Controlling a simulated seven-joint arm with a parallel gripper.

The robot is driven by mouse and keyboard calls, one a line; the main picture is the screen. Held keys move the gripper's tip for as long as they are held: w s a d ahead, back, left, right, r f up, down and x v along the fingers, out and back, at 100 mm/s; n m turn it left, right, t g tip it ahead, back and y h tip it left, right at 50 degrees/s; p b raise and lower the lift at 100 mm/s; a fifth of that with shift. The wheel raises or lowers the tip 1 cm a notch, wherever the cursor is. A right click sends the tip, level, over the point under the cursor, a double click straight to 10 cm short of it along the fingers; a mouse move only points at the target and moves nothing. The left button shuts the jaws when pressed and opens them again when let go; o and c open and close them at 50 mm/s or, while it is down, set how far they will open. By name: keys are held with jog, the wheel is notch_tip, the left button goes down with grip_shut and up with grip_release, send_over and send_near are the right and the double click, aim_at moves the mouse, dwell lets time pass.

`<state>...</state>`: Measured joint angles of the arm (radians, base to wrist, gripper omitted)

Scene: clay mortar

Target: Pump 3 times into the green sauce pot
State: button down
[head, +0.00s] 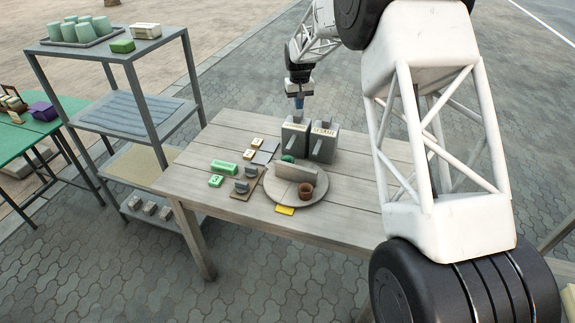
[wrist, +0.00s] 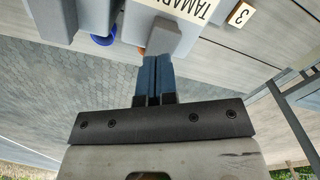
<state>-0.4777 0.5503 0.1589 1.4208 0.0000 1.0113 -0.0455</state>
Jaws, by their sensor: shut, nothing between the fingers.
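Two grey dispensers stand side by side at the back of the wooden table: the left one (head: 293,136) and one labelled SESAMI (head: 323,142). In the wrist view a grey dispenser body (wrist: 176,38) carries an upside-down label starting TAMARI. My gripper (head: 299,105) points down just above the left dispenser; its blue fingers (wrist: 156,62) are together and empty. Whether they touch the dispenser top is unclear. A small green pot (head: 288,158) sits behind the upright divider on a round board (head: 285,188), partly hidden. A brown pot (head: 305,190) stands in front of the divider.
Left of the board lie green blocks (head: 223,167), small tiles and grey pieces. A shelf rack (head: 140,110) with green cups stands left of the table. The table's front left is clear.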

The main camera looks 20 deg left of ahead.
aim_at(298, 113)
jog(key=shift+f, duration=1.7)
dwell(1.0)
jog(key=shift+r, duration=1.9)
